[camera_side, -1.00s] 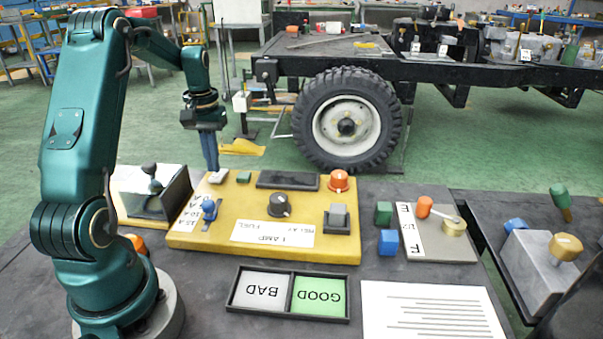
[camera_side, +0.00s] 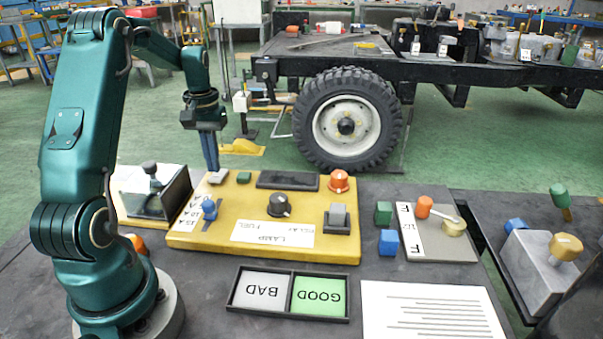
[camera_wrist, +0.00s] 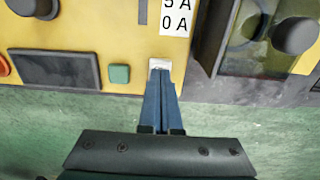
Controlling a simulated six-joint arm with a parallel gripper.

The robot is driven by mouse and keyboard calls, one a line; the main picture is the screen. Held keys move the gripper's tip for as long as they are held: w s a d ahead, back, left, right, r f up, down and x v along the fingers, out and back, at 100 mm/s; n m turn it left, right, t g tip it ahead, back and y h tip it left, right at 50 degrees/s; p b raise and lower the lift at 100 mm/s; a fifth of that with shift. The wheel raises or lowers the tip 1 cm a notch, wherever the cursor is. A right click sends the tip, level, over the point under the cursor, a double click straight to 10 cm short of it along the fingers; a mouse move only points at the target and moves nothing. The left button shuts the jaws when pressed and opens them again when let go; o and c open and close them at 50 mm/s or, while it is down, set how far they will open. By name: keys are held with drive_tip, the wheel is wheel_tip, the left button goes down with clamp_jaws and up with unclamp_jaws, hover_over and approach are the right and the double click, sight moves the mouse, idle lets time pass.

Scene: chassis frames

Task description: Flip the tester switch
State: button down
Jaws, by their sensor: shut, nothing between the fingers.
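The yellow tester panel (camera_side: 270,257) lies on the dark bench, with a small pale switch (camera_side: 219,177) at its far left edge. The switch also shows in the wrist view (camera_wrist: 160,64), right at the fingertips. My gripper (camera_side: 212,169) points down at that far edge, its blue fingers shut together with nothing between them. In the wrist view the fingertips (camera_wrist: 160,80) overlap the near part of the switch, and I cannot tell whether they touch it. The tips hide part of the switch, so its tilt is unclear.
The panel carries a green button (camera_side: 243,177), a black knob (camera_side: 279,204), an orange lamp (camera_side: 339,180), a blue lever (camera_side: 209,209) and a grey rocker (camera_side: 338,215). A box with a grey knob (camera_side: 150,168) stands close left. A GOOD/BAD tray (camera_side: 288,315) lies in front.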

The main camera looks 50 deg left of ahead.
sight(216, 177)
drive_tip(key=shift+f, duration=0.95)
idle(0.5)
drive_tip(key=shift+r, duration=3.55)
